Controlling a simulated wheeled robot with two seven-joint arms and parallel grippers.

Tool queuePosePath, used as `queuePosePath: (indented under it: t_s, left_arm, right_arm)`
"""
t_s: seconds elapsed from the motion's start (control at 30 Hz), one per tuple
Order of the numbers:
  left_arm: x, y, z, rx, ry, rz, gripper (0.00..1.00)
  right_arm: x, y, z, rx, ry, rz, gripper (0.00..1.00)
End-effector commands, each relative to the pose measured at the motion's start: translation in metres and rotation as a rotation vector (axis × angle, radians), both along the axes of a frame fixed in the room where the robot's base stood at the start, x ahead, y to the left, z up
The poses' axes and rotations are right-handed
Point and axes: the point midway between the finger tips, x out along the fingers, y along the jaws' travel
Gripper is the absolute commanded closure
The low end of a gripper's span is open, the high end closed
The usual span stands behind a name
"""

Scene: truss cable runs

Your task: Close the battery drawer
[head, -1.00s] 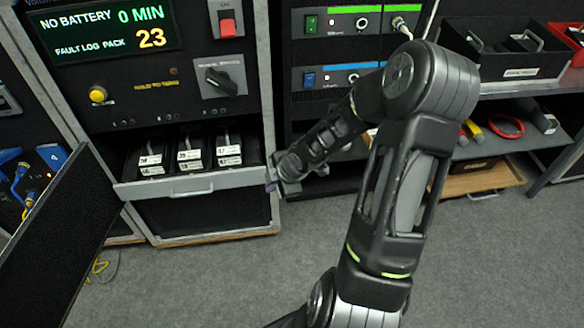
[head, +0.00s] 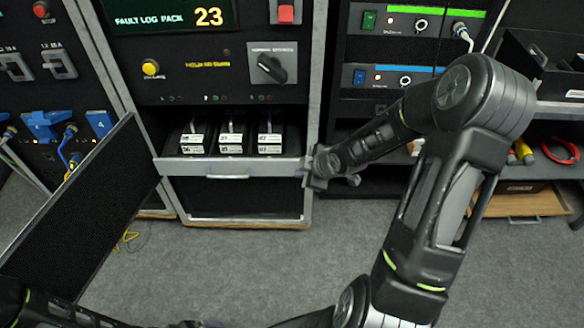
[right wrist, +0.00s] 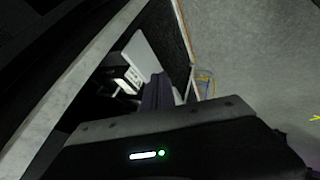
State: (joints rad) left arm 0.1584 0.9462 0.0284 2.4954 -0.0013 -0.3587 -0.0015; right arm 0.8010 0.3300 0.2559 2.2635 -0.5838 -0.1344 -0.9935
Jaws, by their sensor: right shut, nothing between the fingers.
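The battery drawer (head: 232,168) is open, pulled out of the rack cabinet below the control panel. Three rows of white-labelled battery packs (head: 231,142) stand inside it. My right gripper (head: 304,171) is shut and empty, at the right end of the drawer's grey front; whether it touches the front is unclear. In the right wrist view the dark purple fingers (right wrist: 157,93) show beside a white-labelled pack (right wrist: 125,77). My left gripper is not in view.
A black hinged panel (head: 85,215) stands open on the left. Blue connectors with cables (head: 68,132) are behind it. A second rack (head: 400,75) stands to the right, with shelves beyond. The grey carpet (head: 240,265) in front is clear, apart from a yellow cable (head: 128,238).

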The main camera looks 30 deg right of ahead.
Motion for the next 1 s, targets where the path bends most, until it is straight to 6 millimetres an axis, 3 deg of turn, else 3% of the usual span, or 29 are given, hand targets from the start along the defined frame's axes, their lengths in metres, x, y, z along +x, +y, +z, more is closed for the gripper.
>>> queuePosePath:
  t_s: [0.1,0.37,0.6,1.0]
  left_arm:
    - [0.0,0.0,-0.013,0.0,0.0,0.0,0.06]
    - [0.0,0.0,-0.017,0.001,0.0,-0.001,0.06]
    - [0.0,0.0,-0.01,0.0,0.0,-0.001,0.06]
    - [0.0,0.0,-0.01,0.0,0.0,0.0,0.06]
  right_arm:
    - [0.014,0.004,-0.023,0.002,0.002,0.004,1.0]
    - [0.045,0.007,-0.062,0.001,0.003,0.003,1.0]
    - [0.072,-0.013,-0.057,0.0,0.0,0.0,1.0]
    - [0.077,-0.017,-0.058,0.0,0.001,0.0,1.0]
